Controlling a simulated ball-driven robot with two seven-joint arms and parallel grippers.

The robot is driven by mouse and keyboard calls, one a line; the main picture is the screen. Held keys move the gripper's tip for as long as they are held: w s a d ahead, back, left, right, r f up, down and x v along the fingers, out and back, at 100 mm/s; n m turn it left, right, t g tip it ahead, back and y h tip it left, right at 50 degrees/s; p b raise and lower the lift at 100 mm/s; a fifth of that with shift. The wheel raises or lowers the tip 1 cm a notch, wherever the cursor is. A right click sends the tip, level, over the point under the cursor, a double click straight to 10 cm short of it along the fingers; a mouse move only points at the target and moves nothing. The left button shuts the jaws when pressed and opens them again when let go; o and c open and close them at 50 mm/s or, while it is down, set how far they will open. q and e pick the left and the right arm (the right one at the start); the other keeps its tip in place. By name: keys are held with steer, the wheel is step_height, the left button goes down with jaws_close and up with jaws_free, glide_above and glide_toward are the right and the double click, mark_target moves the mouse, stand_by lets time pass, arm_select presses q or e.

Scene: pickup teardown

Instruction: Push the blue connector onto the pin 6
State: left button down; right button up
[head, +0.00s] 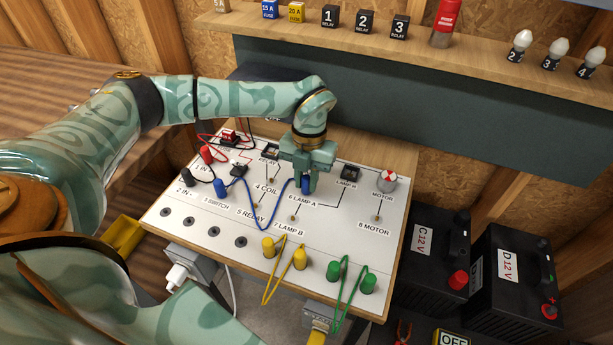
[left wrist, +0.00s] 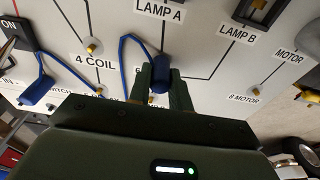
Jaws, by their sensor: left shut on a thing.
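My left gripper (head: 305,183) is shut on the blue connector (head: 306,187) just above the "6 LAMP A" label on the white board. In the left wrist view, the blue connector (left wrist: 160,77) stands between the two fingers (left wrist: 161,90). Pin 6 is hidden behind the connector and fingers, so I cannot tell whether they touch. A blue wire (head: 262,207) runs left from the connector to a second blue connector (head: 221,187) near the "3 SWITCH" label; it also shows in the left wrist view (left wrist: 38,92). My right gripper is not in view.
Yellow connectors (head: 300,258) and green connectors (head: 368,283) with looping wires stand along the board's front. Red and black leads are at the left. Black batteries (head: 510,268) stand beyond the board's right edge.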

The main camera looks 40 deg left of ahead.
arm_select(q)
steer(key=shift+f, duration=0.2)
steer(key=c, duration=1.2)
jaws_free()
steer(key=shift+r, duration=0.15)
step_height(320, 180, up, 16)
steer(key=w+p, duration=0.2)
steer(key=p, duration=0.1)
steer(key=shift+a+p, duration=0.25)
steer(key=shift+p, duration=0.05)
steer(key=shift+s, duration=0.1)
